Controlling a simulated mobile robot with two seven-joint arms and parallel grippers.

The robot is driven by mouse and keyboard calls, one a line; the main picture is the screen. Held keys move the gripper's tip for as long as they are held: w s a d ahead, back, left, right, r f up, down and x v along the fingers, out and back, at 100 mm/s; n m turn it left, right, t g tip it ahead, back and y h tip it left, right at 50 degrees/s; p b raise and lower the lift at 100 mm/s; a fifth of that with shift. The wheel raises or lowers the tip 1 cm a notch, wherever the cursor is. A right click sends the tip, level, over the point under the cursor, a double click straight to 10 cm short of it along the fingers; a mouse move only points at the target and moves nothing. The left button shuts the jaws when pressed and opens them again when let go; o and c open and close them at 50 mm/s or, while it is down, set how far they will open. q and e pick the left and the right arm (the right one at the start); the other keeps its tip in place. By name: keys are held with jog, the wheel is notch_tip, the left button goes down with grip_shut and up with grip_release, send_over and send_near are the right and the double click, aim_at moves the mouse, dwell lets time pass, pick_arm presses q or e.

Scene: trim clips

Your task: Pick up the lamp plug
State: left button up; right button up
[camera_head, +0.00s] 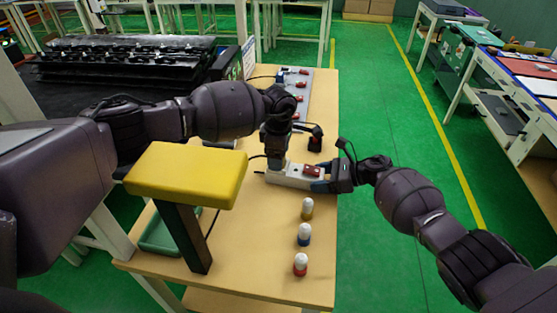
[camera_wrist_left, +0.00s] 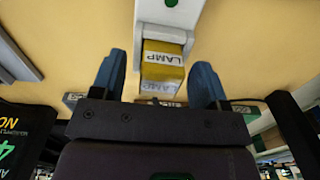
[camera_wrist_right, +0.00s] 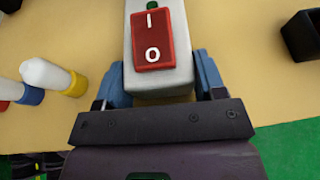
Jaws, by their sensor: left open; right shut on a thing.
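The yellow lamp plug (camera_wrist_left: 163,66), labelled LAMP, sits at the end of a white power strip (camera_wrist_left: 169,18) in the left wrist view. My left gripper (camera_wrist_left: 160,78) is open, with one blue finger on each side of the plug and a gap on both sides. In the head view the left gripper hides the plug. My right gripper (camera_wrist_right: 157,85) is shut on the other end of the strip, next to its red switch (camera_wrist_right: 160,40). The strip (camera_head: 290,179) lies at the table's right part in the head view.
Three white-capped bottles with yellow (camera_head: 307,208), blue (camera_head: 304,234) and red (camera_head: 300,264) bases stand near the right edge. A yellow-topped stand (camera_head: 188,174) rises at the left, over a green tray (camera_head: 160,236). A small black holder (camera_head: 315,144) stands behind the strip.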

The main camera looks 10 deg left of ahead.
pick_arm(q)
jog(key=shift+c, duration=0.5)
jog(key=c, duration=0.9)
jog(key=shift+c, duration=0.2)
jog(key=shift+r, duration=0.15)
notch_tip(320, 180, up, 10)
jog(key=shift+f, duration=0.1)
pick_arm(e)
jog(key=o, duration=1.2)
